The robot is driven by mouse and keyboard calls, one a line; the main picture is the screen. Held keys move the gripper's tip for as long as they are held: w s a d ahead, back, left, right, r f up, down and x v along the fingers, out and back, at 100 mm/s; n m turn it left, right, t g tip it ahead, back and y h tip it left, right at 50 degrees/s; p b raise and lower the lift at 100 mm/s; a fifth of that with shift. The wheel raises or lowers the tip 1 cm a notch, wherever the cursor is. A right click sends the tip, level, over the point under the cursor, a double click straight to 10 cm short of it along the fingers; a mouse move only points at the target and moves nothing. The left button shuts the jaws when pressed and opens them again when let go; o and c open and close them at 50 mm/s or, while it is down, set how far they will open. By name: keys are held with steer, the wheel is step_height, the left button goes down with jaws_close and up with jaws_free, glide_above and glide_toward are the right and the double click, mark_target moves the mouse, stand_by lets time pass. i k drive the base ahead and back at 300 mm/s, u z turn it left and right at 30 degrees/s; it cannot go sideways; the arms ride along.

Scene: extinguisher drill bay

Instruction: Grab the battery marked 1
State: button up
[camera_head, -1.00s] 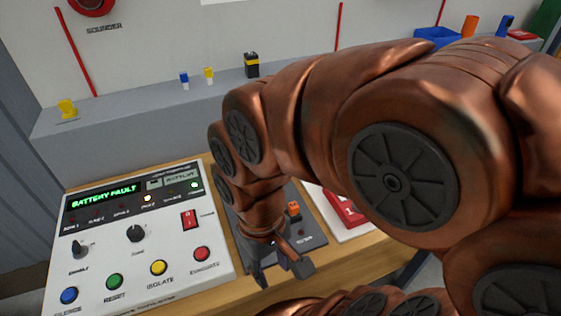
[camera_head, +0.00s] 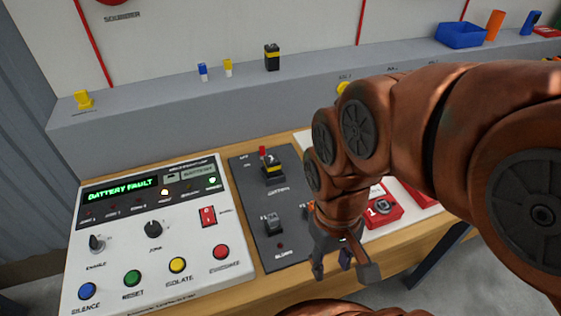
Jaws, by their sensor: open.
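A black battery-like block with a yellow band (camera_head: 272,172) sits in the dark panel (camera_head: 252,218), beside a small red-tipped part. It bears a small mark that I cannot read for sure. A second black and yellow block (camera_head: 272,58) stands upright on the grey ledge. My gripper (camera_head: 343,268) is open and empty, pointing down in front of the panel's right edge, apart from both blocks. My arm comes in from the right and hides part of the bench.
The white console (camera_head: 150,235) with knobs and coloured buttons reads "BATTERY FAULT". A red item marked 1 (camera_head: 381,211) lies on a white sheet right of my gripper. Small blue and yellow pieces (camera_head: 215,70) and a blue bin (camera_head: 461,35) are on the ledge.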

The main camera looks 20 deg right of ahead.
mark_target(272, 164)
steer(key=u, duration=3)
steer(key=k, duration=1.2)
steer(key=z, duration=1.05)
